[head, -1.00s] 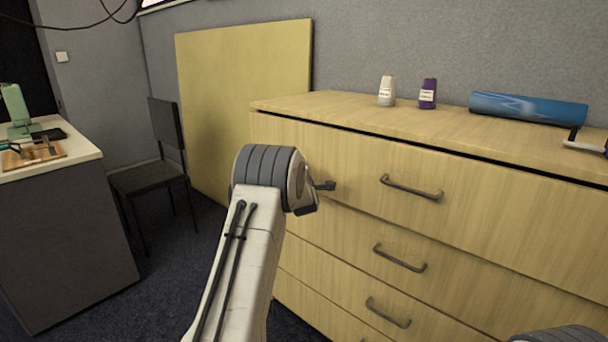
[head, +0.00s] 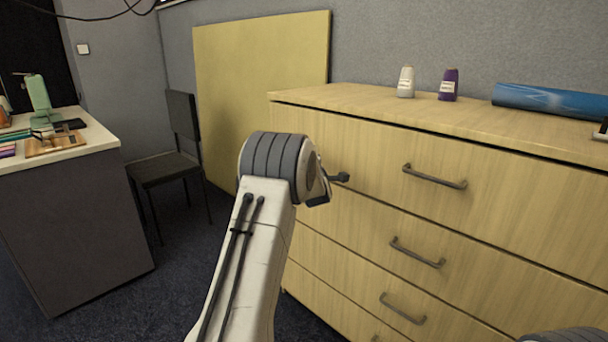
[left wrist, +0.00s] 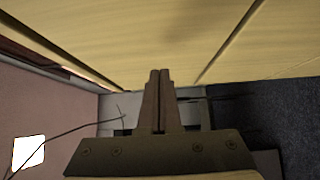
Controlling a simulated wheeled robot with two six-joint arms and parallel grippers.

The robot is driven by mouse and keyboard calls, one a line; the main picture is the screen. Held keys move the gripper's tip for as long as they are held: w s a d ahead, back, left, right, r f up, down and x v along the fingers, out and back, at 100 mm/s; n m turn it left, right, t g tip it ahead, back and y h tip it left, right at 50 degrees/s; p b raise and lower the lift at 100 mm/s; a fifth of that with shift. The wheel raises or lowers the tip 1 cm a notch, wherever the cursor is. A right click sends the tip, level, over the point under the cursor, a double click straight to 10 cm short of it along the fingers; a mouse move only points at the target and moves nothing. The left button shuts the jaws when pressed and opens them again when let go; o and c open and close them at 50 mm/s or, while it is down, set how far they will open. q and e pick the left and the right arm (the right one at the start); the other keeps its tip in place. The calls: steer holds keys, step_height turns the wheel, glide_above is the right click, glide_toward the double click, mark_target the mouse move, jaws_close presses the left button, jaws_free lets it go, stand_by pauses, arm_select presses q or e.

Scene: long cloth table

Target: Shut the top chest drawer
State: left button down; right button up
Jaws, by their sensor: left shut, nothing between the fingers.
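The wooden chest (head: 345,93) stands on the right in the head view. Its top drawer (head: 375,150) has a dark bar handle (head: 435,178). A thin dark gap shows under the chest top, and I cannot tell whether the drawer is fully flush. My left gripper (head: 342,177) is at the drawer front, left of the handle. In the left wrist view its fingers (left wrist: 160,74) are together and empty, against the pale drawer front (left wrist: 150,35); I cannot tell whether they touch it. My right gripper is not in view; only part of my right arm shows at the bottom right.
A white bottle (head: 406,82), a purple bottle (head: 449,85) and a blue roll (head: 555,101) are on the chest top. Lower drawers have protruding handles (head: 417,253). A dark chair (head: 165,168) and a desk (head: 75,155) stand left, with open floor between desk and chest.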

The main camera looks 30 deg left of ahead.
arm_select(q)
steer(key=a+v, duration=0.1)
steer(key=v, duration=1)
steer(key=d+f+m+h, duration=0.3)
steer(key=d+m+h, duration=0.35)
steer(key=d, duration=0.85)
steer(key=s+d+f+m+g+h, duration=0.25)
steer(key=s+d+m, duration=0.25)
steer(key=d, duration=0.3)
steer(key=s+d+f+m+g+h, duration=0.1)
steer(key=s+d+m+g+h, duration=0.3)
steer(key=d, duration=0.4)
steer(key=s+d+f+m+g, duration=0.2)
steer(key=s+d+m, duration=0.15)
steer(key=s, duration=0.55)
steer(key=s+d+f+m+g, duration=0.25)
steer(key=s+m, duration=0.25)
steer(key=s, duration=0.3)
steer(key=s+a+m+g+y, duration=0.3)
steer(key=s+m, duration=0.5)
steer(key=s, duration=0.8)
step_height(320, 180, up, 27)
steer(key=d+g+p, duration=0.1)
steer(key=p, duration=2.8)
steer(key=shift+r+h, duration=0.15)
steer(key=shift+h, duration=0.25)
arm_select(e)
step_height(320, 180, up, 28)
